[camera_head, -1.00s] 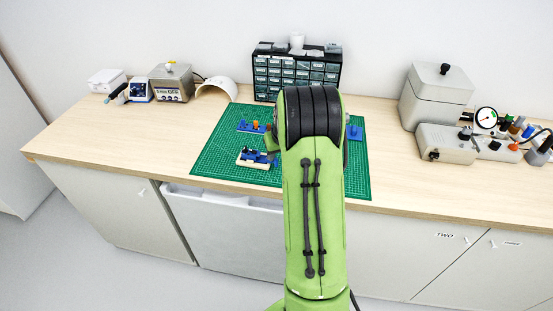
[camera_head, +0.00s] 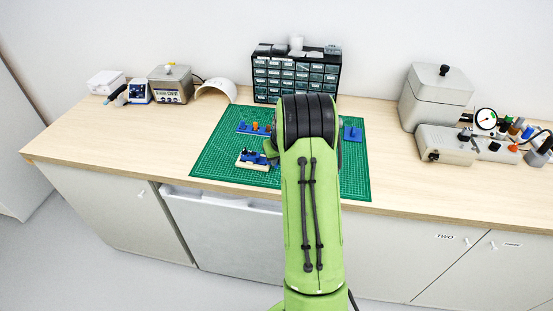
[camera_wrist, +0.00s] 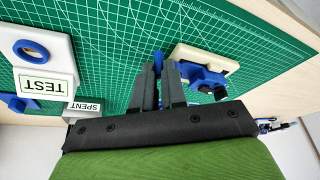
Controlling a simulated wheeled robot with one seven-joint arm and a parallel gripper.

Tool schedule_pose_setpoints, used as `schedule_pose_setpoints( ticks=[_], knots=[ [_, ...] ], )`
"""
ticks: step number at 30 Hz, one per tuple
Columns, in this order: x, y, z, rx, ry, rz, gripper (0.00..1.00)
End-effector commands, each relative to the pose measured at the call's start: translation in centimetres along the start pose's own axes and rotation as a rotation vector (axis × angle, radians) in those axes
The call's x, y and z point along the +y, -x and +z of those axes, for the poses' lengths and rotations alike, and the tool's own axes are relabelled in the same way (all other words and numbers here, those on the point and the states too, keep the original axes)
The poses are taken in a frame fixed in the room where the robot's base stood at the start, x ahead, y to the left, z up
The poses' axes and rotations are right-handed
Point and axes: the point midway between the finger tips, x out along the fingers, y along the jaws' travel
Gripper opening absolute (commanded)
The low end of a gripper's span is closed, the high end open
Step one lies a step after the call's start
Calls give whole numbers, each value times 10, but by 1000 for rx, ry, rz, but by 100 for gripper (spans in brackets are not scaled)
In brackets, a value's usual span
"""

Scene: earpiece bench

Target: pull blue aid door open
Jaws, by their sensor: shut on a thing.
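The blue aid sits in a cream holder (camera_head: 246,164) on the green mat, left of my arm in the head view. In the wrist view the blue aid body (camera_wrist: 203,78) lies in the cream holder (camera_wrist: 208,57), just right of my fingers. My gripper (camera_wrist: 158,84) is shut on a thin blue piece (camera_wrist: 158,62) that shows between and beyond the fingertips. It looks like the aid's door, but the fingers hide most of it. I cannot tell how far it is swung. In the head view my arm hides most of the gripper.
In the wrist view a white TEST block (camera_wrist: 38,60) with a blue ring and a SPENT block (camera_wrist: 84,108) stand left of my fingers. A blue rack (camera_head: 253,129) with orange pieces stands behind the holder. A drawer cabinet (camera_head: 296,75) stands at the back.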

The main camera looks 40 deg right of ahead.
Motion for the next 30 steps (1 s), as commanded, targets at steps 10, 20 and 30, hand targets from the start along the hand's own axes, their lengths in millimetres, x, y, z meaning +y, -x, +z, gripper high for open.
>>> schedule_pose_setpoints(
  ticks=[10,20,30],
  knots=[
    [15,-2,-4,1,228,-94,0],
    [15,-2,-4,1,226,-94,31],
    [15,0,-4,1,226,-93,38]
  ],
)
